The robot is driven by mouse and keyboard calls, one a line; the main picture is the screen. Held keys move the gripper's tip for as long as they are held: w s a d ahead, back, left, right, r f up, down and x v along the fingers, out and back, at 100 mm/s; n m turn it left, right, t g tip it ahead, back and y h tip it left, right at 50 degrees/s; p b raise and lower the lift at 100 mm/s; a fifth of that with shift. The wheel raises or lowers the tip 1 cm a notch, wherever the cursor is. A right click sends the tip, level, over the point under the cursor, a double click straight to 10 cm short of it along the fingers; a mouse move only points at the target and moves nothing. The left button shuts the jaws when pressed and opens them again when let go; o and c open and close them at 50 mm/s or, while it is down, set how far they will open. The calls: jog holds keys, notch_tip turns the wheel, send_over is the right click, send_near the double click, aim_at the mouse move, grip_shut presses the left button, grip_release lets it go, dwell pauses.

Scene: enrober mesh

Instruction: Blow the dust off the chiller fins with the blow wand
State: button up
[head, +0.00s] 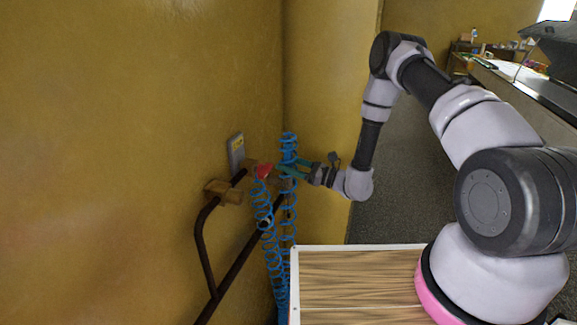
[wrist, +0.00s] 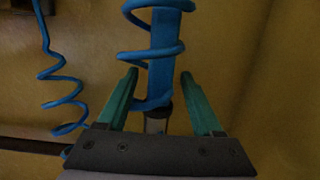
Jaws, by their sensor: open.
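My gripper (head: 289,168) is at the yellow wall, among blue coiled hoses (head: 270,240). In the wrist view my gripper (wrist: 158,75) has its green fingers apart, on either side of a straight blue bar (wrist: 163,55) with a grey lower end (wrist: 155,124). A blue coil (wrist: 150,20) loops around or in front of the bar. I cannot tell whether the bar is the blow wand, nor whether the fingers touch it. A red piece (head: 263,171) shows just left of the fingers in the head view. I cannot make out any chiller fins.
A dark pipe rail (head: 202,250) on a wooden wall block (head: 225,192) runs close by, below a grey box (head: 236,154). A second hose (wrist: 60,90) hangs at left. A cluttered bench (head: 500,75) stands far right, beyond open grey floor (head: 400,210).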

grip_shut()
jog(key=shift+r, duration=0.1)
notch_tip(320, 180, up, 52)
dwell(2.1)
jog(key=shift+d, duration=0.1)
